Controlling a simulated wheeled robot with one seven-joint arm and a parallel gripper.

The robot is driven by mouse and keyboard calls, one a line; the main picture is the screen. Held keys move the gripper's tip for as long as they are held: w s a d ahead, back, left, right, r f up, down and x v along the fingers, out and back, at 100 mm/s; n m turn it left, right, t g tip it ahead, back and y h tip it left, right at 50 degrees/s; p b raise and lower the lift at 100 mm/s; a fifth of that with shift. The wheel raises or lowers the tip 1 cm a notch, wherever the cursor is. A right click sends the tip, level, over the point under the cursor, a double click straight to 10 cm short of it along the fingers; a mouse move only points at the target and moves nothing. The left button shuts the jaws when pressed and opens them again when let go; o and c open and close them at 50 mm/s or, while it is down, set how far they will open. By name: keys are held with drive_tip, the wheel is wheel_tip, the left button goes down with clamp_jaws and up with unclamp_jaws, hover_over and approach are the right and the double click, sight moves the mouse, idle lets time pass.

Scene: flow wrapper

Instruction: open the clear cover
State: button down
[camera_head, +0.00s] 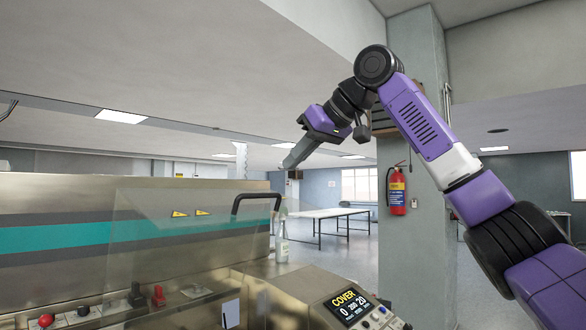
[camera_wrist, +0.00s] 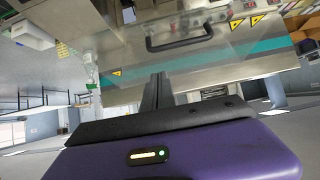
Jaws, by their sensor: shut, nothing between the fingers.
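The clear cover (camera_head: 165,225) is a transparent panel on the front of the steel machine, with two yellow warning triangles seen on or through it. Its black handle (camera_head: 256,197) is at the upper right of the panel. In the wrist view the handle (camera_wrist: 180,42) shows beyond the fingers. The cover appears lowered over the machine front. My gripper (camera_head: 284,167) is shut and empty. It is in the air above and right of the handle in the head view, apart from it. In the wrist view my gripper's fingers (camera_wrist: 158,82) are together and point toward the handle.
The steel machine (camera_head: 30,195) with a teal stripe fills the left. A control panel (camera_head: 350,305) reading COVER stands at its front right. A bottle (camera_head: 281,237) stands by the handle. A pillar with a fire extinguisher (camera_head: 396,190) and a white table (camera_head: 325,213) are farther back.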

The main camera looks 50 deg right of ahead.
sight(278, 197)
drive_tip(key=p+x, duration=0.1)
drive_tip(key=x, duration=0.7)
drive_tip(key=shift+w, duration=0.15)
drive_tip(key=shift+s+d+f, duration=0.15)
drive_tip(key=shift+s+f, duration=0.6)
drive_tip(key=shift+s, duration=0.15)
drive_tip(key=shift+s+f, duration=0.5)
drive_tip(key=shift+s, duration=0.25)
drive_tip(key=s+f+t+b, duration=0.2)
drive_tip(key=s+f+b, duration=0.4)
drive_tip(key=f+b, duration=0.2)
drive_tip(key=b, duration=0.2)
drive_tip(key=shift+s+b, duration=0.2)
drive_tip(key=shift+b, duration=0.15)
